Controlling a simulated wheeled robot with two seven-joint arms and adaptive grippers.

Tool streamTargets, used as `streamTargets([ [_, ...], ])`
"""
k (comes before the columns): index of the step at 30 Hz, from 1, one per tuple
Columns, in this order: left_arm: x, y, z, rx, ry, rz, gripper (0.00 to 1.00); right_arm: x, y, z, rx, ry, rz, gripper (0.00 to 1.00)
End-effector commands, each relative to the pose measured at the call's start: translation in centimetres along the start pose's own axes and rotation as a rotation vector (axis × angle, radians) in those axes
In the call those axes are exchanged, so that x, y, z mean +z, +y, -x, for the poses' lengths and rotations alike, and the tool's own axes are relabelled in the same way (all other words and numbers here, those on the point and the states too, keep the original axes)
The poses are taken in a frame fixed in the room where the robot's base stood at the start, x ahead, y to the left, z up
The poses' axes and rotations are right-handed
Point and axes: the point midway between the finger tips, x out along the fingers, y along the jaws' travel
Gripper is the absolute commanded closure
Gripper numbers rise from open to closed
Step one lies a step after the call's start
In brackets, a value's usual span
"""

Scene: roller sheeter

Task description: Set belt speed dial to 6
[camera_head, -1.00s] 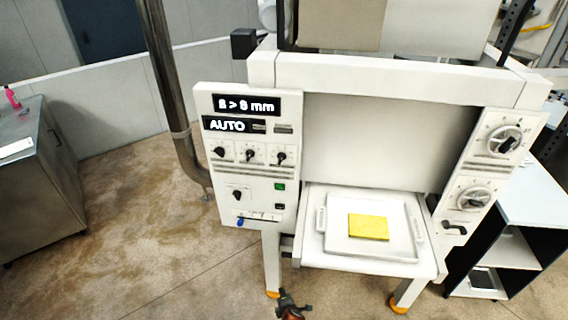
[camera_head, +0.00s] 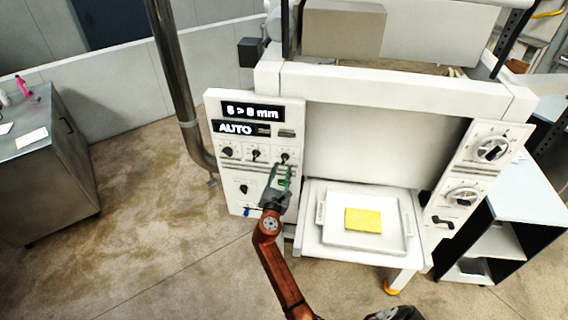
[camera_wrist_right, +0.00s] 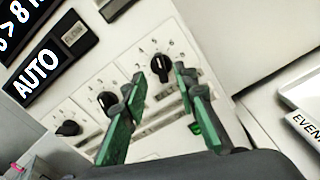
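The white left control panel (camera_head: 232,176) of the sheeter carries a row of three black dials. The rightmost dial (camera_head: 284,157) is just beyond the fingertips of my right gripper (camera_head: 277,168). In the wrist view this dial (camera_wrist_right: 160,66), ringed by small numbers, shows between the fingers of my right gripper (camera_wrist_right: 157,82). The fingers are apart and the gripper looks empty; I cannot tell any contact. The dial's pointer is near upright in that view. The middle dial (camera_wrist_right: 106,100) and left dial (camera_wrist_right: 68,128) also show. No readable label names the belt speed dial. My left gripper is out of view.
A display (camera_head: 252,112) and an AUTO strip (camera_head: 240,128) sit above the dials. A tray (camera_head: 334,239) with a yellow slab (camera_head: 363,220) stands right of the panel. The right panel (camera_head: 484,160) has two larger round dials.

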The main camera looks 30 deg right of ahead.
Motion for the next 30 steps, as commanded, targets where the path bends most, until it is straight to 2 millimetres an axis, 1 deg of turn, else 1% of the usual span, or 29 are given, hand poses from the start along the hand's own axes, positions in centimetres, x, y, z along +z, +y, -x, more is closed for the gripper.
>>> streamTargets([
  [1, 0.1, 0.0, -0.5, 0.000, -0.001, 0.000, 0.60, -0.1, 0.0, -0.9, 0.000, -0.002, -0.001, 0.73],
  [3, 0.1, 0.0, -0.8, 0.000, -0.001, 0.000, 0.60, -0.2, 0.0, -2.0, 0.000, 0.000, -0.001, 0.73],
  [6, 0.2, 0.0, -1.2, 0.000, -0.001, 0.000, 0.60, -0.2, 0.0, -3.3, 0.001, 0.000, 0.000, 0.73],
  [9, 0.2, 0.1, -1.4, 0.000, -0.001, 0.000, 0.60, -0.2, 0.0, -4.2, 0.001, 0.001, -0.002, 0.73],
  [13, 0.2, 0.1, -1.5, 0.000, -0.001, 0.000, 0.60, -0.1, 0.0, -4.7, 0.000, 0.002, -0.002, 0.73],
  [20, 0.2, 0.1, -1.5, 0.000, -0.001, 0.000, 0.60, -0.1, 0.0, -4.7, 0.001, 0.002, -0.002, 0.73],
  [30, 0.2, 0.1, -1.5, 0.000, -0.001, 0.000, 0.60, -0.1, 0.0, -4.7, 0.001, 0.002, -0.003, 0.97],
])
